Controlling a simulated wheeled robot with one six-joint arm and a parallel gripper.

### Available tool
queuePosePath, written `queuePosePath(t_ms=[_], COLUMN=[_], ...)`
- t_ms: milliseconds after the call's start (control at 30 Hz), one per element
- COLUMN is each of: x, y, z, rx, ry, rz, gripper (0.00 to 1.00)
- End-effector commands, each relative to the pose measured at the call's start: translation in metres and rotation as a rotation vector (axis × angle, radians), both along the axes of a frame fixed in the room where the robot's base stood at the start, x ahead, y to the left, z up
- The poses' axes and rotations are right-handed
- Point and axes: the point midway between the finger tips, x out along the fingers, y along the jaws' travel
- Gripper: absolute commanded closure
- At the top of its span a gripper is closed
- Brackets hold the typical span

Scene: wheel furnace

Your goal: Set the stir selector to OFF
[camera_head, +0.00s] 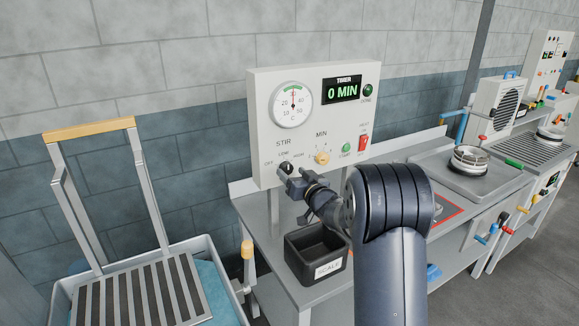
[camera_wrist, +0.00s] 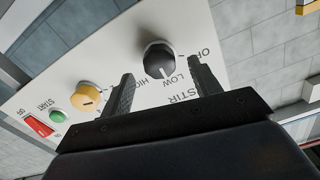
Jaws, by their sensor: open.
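The stir selector is a small black knob (camera_head: 286,167) at the lower left of the white control panel (camera_head: 262,130), under the word STIR with OFF, LOW and HIGH labels. The knob shows larger in the wrist view (camera_wrist: 158,57), where the panel and its lettering appear turned over. My gripper (camera_head: 291,182) is at the panel's lower left, close to the knob. In the wrist view my gripper (camera_wrist: 160,72) is open, with one finger on each side of the knob and no clear contact.
A yellow MIN knob (camera_head: 322,158), a green START button (camera_head: 346,147) and a red switch (camera_head: 363,142) sit right of the selector. A black SCALE bin (camera_head: 312,272) stands on the bench below. A cart with a metal rack (camera_head: 135,290) is at left.

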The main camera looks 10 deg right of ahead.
Motion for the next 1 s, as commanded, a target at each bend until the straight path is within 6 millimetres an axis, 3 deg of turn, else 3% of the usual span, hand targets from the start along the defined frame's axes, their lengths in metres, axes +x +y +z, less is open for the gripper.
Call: queuePosePath(t_ms=[233, 600, 1000], x=[0.023, 0.026, 0.026], y=[0.008, 0.009, 0.009], z=[0.000, 0.000, 0.000], rx=[0.000, 0.000, 0.000], ry=[0.001, 0.001, 0.001], rz=[0.000, 0.000, -0.001], gripper=[0.41, 0.42, 0.74])
